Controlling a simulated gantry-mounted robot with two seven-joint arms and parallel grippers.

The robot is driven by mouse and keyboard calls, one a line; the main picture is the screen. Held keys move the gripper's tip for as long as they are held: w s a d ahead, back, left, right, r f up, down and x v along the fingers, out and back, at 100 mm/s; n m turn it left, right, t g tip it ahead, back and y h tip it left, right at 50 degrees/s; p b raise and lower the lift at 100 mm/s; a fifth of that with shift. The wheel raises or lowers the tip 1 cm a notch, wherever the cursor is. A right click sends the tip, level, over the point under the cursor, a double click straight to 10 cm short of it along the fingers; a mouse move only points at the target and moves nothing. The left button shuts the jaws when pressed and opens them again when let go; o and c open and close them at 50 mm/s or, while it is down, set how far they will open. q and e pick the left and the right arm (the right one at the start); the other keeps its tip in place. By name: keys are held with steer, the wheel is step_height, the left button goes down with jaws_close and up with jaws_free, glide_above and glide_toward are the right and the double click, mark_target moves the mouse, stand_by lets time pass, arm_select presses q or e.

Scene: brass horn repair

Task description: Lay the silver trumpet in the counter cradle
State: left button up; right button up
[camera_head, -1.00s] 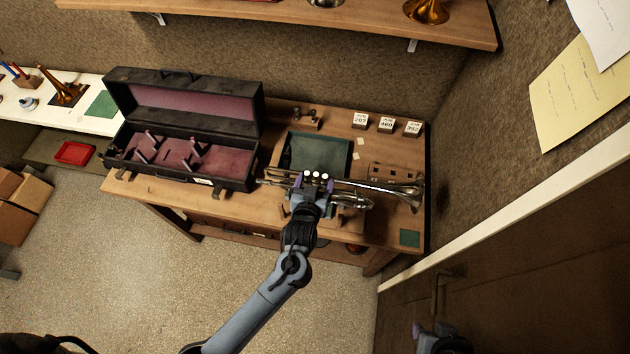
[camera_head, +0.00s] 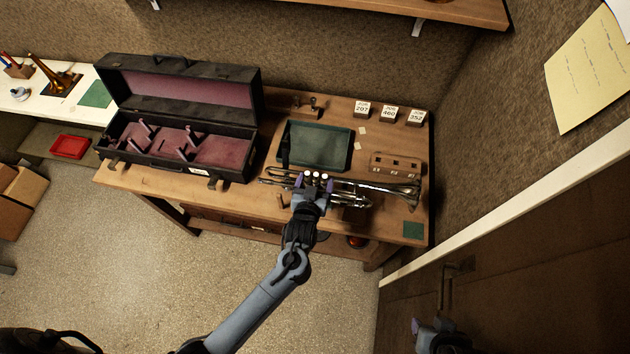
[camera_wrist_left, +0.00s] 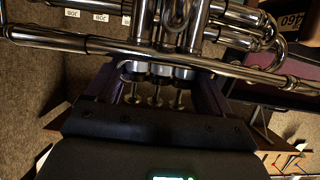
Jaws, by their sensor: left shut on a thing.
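The silver trumpet (camera_head: 385,188) is level over the front of the wooden bench, its bell to the right. My left gripper (camera_head: 314,190) is shut on it at the valves. In the left wrist view the trumpet's tubes (camera_wrist_left: 180,62) cross between the gripper's fingers (camera_wrist_left: 158,88). The trumpet appears held above the bench; the exact gap is unclear. I cannot clearly identify the counter cradle. My right gripper (camera_head: 416,327) shows only partly at the bottom right, its jaws unclear.
An open case (camera_head: 240,160) with purple lining stands at the bench's left. A green tray (camera_head: 348,150), wooden block (camera_head: 396,154) and number tags (camera_head: 388,114) lie behind the trumpet. A white counter (camera_head: 50,118) at far left holds a brass horn (camera_head: 45,73) and a green mat (camera_head: 97,94).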

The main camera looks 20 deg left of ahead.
arm_select(q)
steer(key=shift+f+b, duration=0.9)
steer(key=shift+f, duration=0.5)
steer(key=shift+f+b, duration=0.35)
steer(key=shift+f, duration=0.2)
steer(key=o, duration=1.5)
steer(key=shift+w, duration=0.1)
steer(key=shift+o, duration=0.5)
steer(key=shift+f, duration=0.25)
steer(key=v, duration=1.1)
steer(key=shift+b, duration=0.35)
steer(key=shift+r, duration=0.2)
